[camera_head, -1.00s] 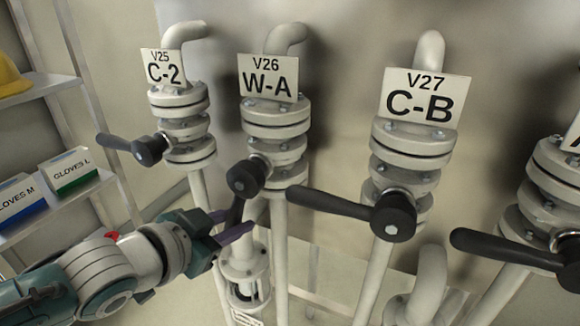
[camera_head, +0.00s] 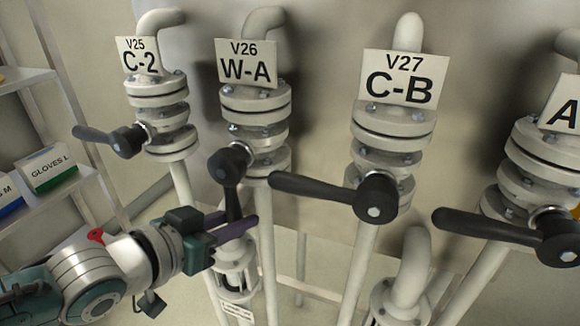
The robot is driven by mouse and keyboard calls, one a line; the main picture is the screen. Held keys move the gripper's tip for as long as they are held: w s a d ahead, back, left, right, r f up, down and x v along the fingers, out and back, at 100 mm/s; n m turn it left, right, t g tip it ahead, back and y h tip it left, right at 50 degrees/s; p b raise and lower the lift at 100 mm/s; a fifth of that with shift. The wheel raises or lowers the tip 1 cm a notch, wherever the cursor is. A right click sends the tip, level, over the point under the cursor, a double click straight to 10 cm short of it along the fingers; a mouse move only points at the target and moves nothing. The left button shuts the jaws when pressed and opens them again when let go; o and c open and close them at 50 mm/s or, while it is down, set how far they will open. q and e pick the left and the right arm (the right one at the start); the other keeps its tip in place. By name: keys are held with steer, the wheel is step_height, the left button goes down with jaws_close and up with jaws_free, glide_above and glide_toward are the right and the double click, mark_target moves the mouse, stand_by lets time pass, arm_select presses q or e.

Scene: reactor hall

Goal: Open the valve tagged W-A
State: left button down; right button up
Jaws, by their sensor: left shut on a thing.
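The valve tagged W-A (camera_head: 255,130) is a pale flanged valve under a white plate (camera_head: 247,64) reading V26 W-A. Its black hub and lever (camera_head: 231,190) face me, and the lever points down, nearly in line with the pipe. My left gripper (camera_head: 236,222) comes in from the lower left with purple fingers shut on the lower end of this lever. The fingers partly hide the lever's tip. My right gripper is not in view.
Valve V25 C-2 (camera_head: 158,115) stands to the left and valve V27 C-B (camera_head: 393,140) to the right. Both levers (camera_head: 95,136) (camera_head: 315,193) stick out leftward. Another valve is at the right edge. A shelf with glove boxes (camera_head: 48,167) is at far left.

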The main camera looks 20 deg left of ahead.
arm_select(q)
steer(key=shift+d, duration=0.1)
steer(key=c, duration=0.7)
jaws_free()
steer(key=p+v, duration=0.4)
steer(key=v, duration=0.6)
steer(key=shift+r, duration=0.1)
